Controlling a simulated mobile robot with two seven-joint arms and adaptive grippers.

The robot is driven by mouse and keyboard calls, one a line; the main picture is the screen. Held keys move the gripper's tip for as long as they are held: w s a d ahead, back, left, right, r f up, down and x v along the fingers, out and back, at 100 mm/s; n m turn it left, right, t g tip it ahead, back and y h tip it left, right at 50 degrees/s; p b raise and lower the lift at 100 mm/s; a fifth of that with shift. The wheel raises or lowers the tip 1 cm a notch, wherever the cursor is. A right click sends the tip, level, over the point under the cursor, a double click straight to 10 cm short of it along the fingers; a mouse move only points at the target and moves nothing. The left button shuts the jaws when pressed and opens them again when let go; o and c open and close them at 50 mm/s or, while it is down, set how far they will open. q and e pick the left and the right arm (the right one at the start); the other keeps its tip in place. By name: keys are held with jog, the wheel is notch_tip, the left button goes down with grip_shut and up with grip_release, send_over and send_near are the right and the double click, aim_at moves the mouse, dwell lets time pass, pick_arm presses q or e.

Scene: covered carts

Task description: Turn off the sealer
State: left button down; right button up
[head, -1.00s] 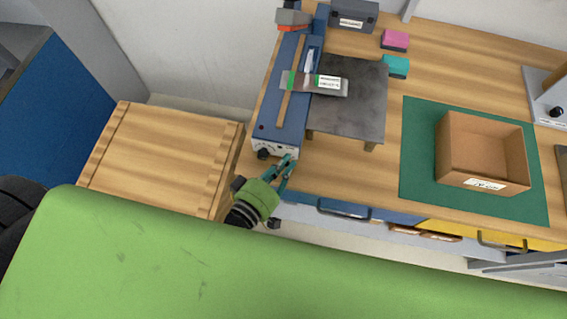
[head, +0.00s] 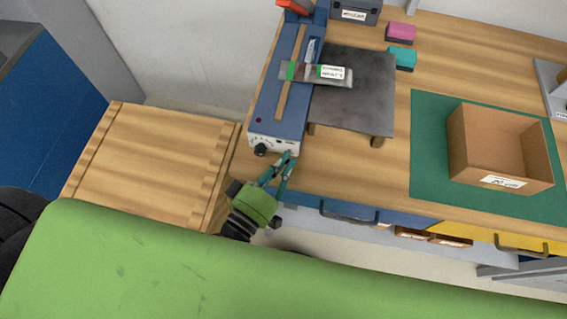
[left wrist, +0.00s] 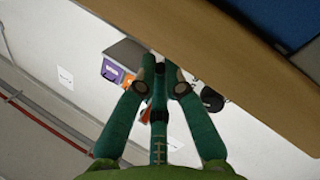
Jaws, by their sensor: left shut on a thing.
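The sealer (head: 271,112) is a long blue machine at the left end of the wooden bench. Its pale front panel (head: 274,145) faces me, with a black knob (head: 261,149) at its left. A grey pouch (head: 303,75) with green bands and a white label lies across its top. My left gripper (head: 290,157) reaches up to the right end of the panel. Its fingertips come together there, shut on a small part of the front that they hide. The left wrist view shows its green fingers (left wrist: 158,68) close together beneath the bench edge. My right gripper is not in view.
A dark raised plate (head: 355,90) stands right of the sealer. A cardboard box (head: 485,135) sits on a green mat (head: 428,150). Pink (head: 400,32) and teal (head: 402,58) blocks lie behind. A low wooden cart top (head: 150,160) is at the left.

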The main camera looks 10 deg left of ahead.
pick_arm(q)
jog(key=c, duration=1.4)
grip_release()
jog(key=shift+w+a+f, duration=0.1)
jog(key=shift+a, duration=0.05)
jog(key=v, duration=1.2)
